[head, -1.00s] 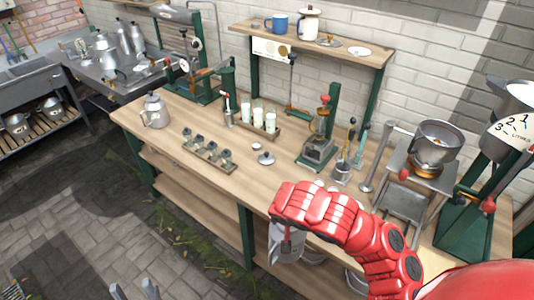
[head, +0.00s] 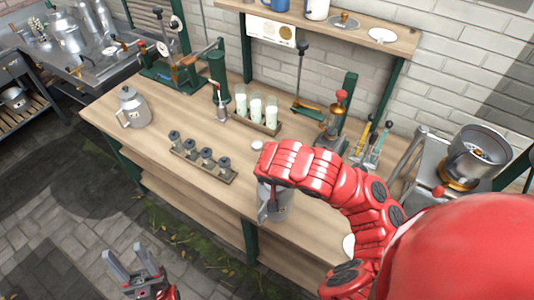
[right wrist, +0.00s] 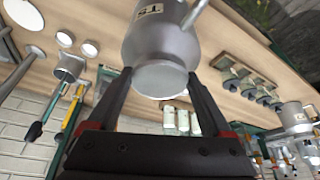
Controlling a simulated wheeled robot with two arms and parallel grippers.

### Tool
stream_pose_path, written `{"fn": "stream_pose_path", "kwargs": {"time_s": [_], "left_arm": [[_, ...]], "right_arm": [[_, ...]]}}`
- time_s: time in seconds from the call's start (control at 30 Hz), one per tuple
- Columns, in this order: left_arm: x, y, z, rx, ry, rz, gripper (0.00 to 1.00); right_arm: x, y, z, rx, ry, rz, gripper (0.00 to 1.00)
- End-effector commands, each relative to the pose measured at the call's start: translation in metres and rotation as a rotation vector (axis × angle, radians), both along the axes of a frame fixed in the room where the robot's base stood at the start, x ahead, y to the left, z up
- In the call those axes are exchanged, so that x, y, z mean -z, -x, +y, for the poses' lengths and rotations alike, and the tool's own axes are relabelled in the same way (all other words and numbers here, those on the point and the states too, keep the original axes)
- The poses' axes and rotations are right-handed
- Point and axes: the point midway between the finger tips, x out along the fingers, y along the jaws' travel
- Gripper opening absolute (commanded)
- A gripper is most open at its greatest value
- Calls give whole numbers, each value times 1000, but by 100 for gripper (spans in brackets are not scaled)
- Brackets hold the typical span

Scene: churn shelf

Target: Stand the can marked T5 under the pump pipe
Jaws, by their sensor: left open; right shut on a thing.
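The grey metal can marked T5 (right wrist: 160,45) fills the upper middle of the right wrist view, its label upside down. My right gripper (right wrist: 160,75) is shut on it, one dark finger on each side. In the head view the can (head: 280,206) hangs below my red right forearm, at the bench's front edge; the forearm hides part of it and the jaws. My left gripper (head: 138,262) is open and empty, low in front of the bench. A green upright with a lever (head: 217,72) stands at the back left of the bench; I cannot tell whether its pipe is the pump pipe.
Another lidded can (head: 132,108) stands at the bench's left end. A rack of dark-topped pieces (head: 203,160) and a tray of milk glasses (head: 256,108) take up the middle. Bare wood (head: 165,185) shows along the front. A pot (head: 478,152) stands at right.

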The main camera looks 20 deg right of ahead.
Motion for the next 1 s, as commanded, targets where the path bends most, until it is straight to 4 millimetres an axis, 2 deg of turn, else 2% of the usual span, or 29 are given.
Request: {"fn": "stream_pose_path", "kwargs": {"time_s": [0.13, 0.27, 0.8, 1.0], "left_arm": [[0, 0, 0, 0, 0, 0, 52], [3, 0, 0, 0, 0, 0, 52], [22, 0, 0, 0, 0, 0, 52], [26, 0, 0, 0, 0, 0, 52]], "right_arm": [[-1, -3, -5, 3, -1, -4, 0], [2, -10, -19, 6, -3, -3, 0], [14, -63, -122, 4, -3, -3, 0], [13, -74, -140, 0, 0, -7, 0]]}}
